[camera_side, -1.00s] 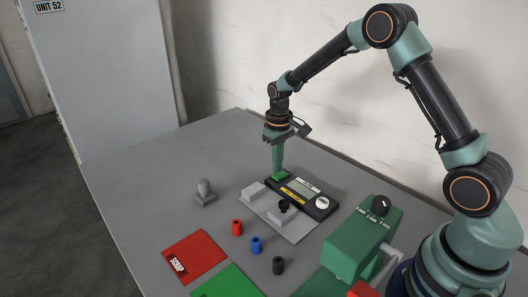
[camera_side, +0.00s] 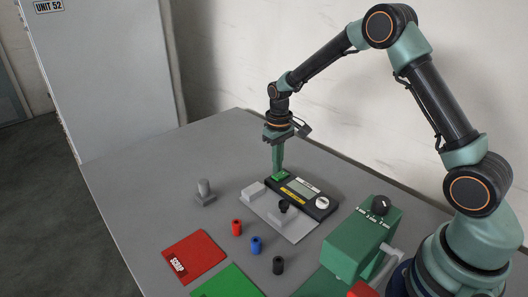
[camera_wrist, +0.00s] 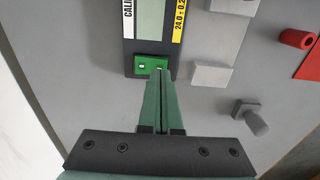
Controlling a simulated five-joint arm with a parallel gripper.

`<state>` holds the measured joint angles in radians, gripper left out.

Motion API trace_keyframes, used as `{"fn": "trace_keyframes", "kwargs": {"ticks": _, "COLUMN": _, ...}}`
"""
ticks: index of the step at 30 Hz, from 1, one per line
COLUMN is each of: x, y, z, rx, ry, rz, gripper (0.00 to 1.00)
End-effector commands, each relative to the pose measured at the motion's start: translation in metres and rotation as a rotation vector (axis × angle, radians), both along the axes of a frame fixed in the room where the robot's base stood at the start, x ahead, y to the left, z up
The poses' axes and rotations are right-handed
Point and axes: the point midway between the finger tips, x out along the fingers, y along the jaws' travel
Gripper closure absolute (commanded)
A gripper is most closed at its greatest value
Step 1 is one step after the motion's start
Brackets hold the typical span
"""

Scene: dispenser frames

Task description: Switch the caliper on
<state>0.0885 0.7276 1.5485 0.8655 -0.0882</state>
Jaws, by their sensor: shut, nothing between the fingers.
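The caliper is a dark unit with a grey display (camera_side: 299,188), a yellow label and a white round knob at its right end (camera_side: 322,203). It lies on the table and also shows in the wrist view (camera_wrist: 151,18). A green button (camera_wrist: 143,66) sits at its near end in the wrist view and at its left end in the side view (camera_side: 281,176). My gripper (camera_side: 278,170) is shut and empty, pointing down at the green button. In the wrist view the fingertips (camera_wrist: 161,72) overlap the button's right part. I cannot tell whether they touch it.
A grey plate with pale blocks (camera_side: 290,228) lies in front of the caliper. Red (camera_side: 237,227), blue (camera_side: 256,245) and black (camera_side: 278,265) small cylinders stand nearby. A grey peg (camera_side: 204,192), a red scrap mat (camera_side: 195,255) and a green machine (camera_side: 355,245) are also on the table.

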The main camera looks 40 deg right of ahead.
Motion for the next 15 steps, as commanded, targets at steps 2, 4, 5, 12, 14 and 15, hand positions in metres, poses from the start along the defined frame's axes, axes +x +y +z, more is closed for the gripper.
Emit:
{"fn": "trace_keyframes", "kwargs": {"ticks": 2, "x": 0.0000, "y": 0.0000, "z": -0.0012, "rx": 0.000, "ry": 0.000, "rz": 0.000, "gripper": 1.00}}
{"fn": "trace_keyframes", "kwargs": {"ticks": 4, "x": 0.0000, "y": 0.0000, "z": -0.0022, "rx": 0.000, "ry": 0.000, "rz": 0.000, "gripper": 1.00}}
{"fn": "trace_keyframes", "kwargs": {"ticks": 5, "x": 0.0000, "y": 0.0000, "z": -0.0026, "rx": 0.000, "ry": 0.000, "rz": 0.000, "gripper": 1.00}}
{"fn": "trace_keyframes", "kwargs": {"ticks": 12, "x": 0.0002, "y": 0.0000, "z": -0.0059, "rx": 0.000, "ry": 0.000, "rz": 0.000, "gripper": 1.00}}
{"fn": "trace_keyframes", "kwargs": {"ticks": 14, "x": 0.0002, "y": 0.0000, "z": -0.0067, "rx": 0.000, "ry": 0.000, "rz": 0.000, "gripper": 1.00}}
{"fn": "trace_keyframes", "kwargs": {"ticks": 15, "x": 0.0002, "y": 0.0000, "z": -0.0073, "rx": 0.000, "ry": 0.000, "rz": 0.000, "gripper": 1.00}}
